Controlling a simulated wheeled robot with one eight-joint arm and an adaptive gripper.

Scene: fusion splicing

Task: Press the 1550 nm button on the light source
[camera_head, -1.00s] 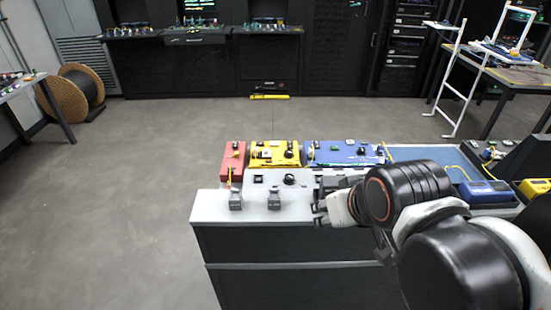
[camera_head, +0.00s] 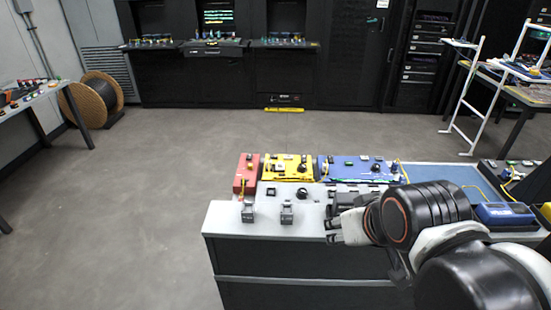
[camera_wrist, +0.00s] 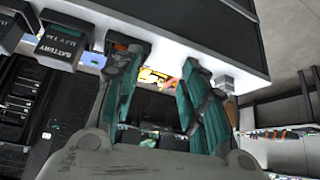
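My gripper (camera_head: 345,220) is at the front right of the light grey bench top (camera_head: 228,214), pointing left. In the wrist view its two teal-padded fingers (camera_wrist: 160,62) stand apart with nothing between them, so it is open. A blue handheld device (camera_head: 503,214) lies on the right, behind my arm, and part of a yellow device (camera_head: 546,210) shows at the right edge. I cannot tell which of them is the light source. No 1550 nm label or button can be read.
A red case (camera_head: 247,172), a yellow case (camera_head: 289,168) and a blue case (camera_head: 350,170) line the back. A blue mat (camera_head: 440,176) lies behind my arm. The floor to the left is clear.

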